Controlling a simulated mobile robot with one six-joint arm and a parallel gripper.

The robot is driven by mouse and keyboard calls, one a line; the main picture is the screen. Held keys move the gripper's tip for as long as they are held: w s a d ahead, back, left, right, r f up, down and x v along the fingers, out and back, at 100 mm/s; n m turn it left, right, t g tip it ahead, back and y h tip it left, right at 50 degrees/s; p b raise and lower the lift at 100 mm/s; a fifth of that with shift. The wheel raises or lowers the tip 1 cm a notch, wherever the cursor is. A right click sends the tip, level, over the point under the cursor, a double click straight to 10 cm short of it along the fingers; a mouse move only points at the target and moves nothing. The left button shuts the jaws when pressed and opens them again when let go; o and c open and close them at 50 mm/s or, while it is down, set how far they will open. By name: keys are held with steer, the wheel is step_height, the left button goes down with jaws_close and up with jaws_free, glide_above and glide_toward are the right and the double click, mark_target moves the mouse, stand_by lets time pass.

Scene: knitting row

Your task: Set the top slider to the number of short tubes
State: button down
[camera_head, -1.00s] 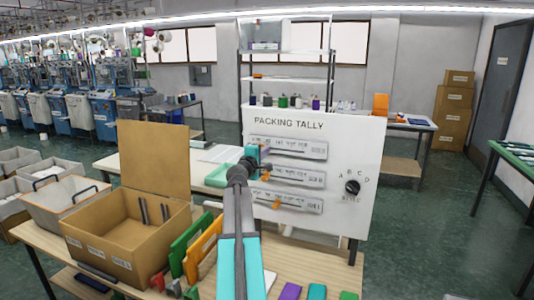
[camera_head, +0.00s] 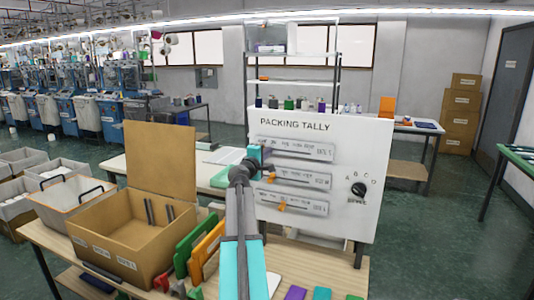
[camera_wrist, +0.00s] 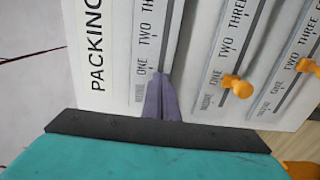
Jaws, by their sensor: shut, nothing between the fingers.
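The white PACKING TALLY board (camera_head: 350,140) stands upright with three slider plates. The top slider plate (camera_head: 310,151) also shows in the wrist view (camera_wrist: 172,35), marked ONE, TWO, THREE along its slot. My gripper (camera_wrist: 160,82) is shut and empty, its fingertips over the slot beside the ONE mark. In the head view my gripper (camera_head: 264,152) is at the plate's left end. The top slider's knob is not visible; my fingers may hide it. Two dark upright tubes (camera_head: 150,212) (camera_head: 170,211) show in the open cardboard box (camera_head: 110,236); I cannot tell whether they are short.
A black dial (camera_head: 358,189) is at the board's right. Green and orange folders (camera_head: 206,247) stand on the wooden table before the board.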

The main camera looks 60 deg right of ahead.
steer(key=shift+s, duration=0.35)
steer(key=shift+a, duration=0.1)
steer(key=a+b, duration=0.1)
steer(key=a, duration=0.6)
steer(key=shift+s+a, duration=0.2)
steer(key=shift+a, duration=0.2)
stand_by(0.5)
stand_by(0.4)
